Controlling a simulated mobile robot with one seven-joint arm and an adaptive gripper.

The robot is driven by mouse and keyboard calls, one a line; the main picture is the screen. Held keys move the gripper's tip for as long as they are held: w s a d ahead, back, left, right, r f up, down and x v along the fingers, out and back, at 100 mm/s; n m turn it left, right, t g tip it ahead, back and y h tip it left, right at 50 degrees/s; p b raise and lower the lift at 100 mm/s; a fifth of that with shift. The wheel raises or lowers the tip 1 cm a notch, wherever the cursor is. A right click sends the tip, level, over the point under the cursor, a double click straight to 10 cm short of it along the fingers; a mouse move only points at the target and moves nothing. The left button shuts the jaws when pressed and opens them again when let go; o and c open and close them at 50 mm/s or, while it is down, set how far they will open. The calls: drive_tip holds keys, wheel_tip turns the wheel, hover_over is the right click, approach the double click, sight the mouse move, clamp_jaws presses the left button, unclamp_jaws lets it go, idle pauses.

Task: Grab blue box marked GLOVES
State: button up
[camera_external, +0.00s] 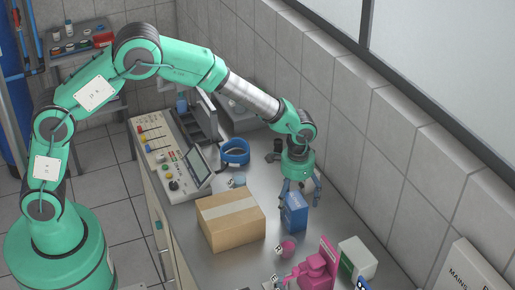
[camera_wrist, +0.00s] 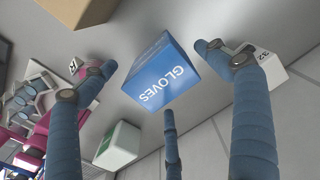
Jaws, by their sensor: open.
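The blue box marked GLOVES (camera_external: 295,217) stands on the grey counter, right of a cardboard box. In the wrist view the blue box (camera_wrist: 160,76) is near the middle, and its white GLOVES lettering shows upside down. My gripper (camera_external: 299,190) is just above the box, pointing down, with its fingers spread. In the wrist view my gripper (camera_wrist: 158,80) has three blue fingers, one left of the box, one right and one below. Gaps show between the fingers and the box there. The gripper is open and holds nothing.
The cardboard box (camera_external: 228,220) stands close on the left. A pink mug (camera_external: 287,248), a pink device (camera_external: 318,267) and a white-and-green box (camera_external: 356,258) are nearer the camera. A white block marked 32 (camera_wrist: 266,68) is beside the right finger. A tiled wall (camera_external: 365,130) borders the counter.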

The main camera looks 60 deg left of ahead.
drive_tip(key=shift+f, duration=0.65)
drive_tip(key=shift+f, duration=0.1)
drive_tip(key=shift+f+b, duration=0.65)
drive_tip(key=shift+f, duration=1.85)
drive_tip(key=c, duration=1.6)
drive_tip(key=shift+r, duration=0.1)
drive_tip(key=shift+r+p, duration=0.9)
drive_tip(key=shift+r, duration=4)
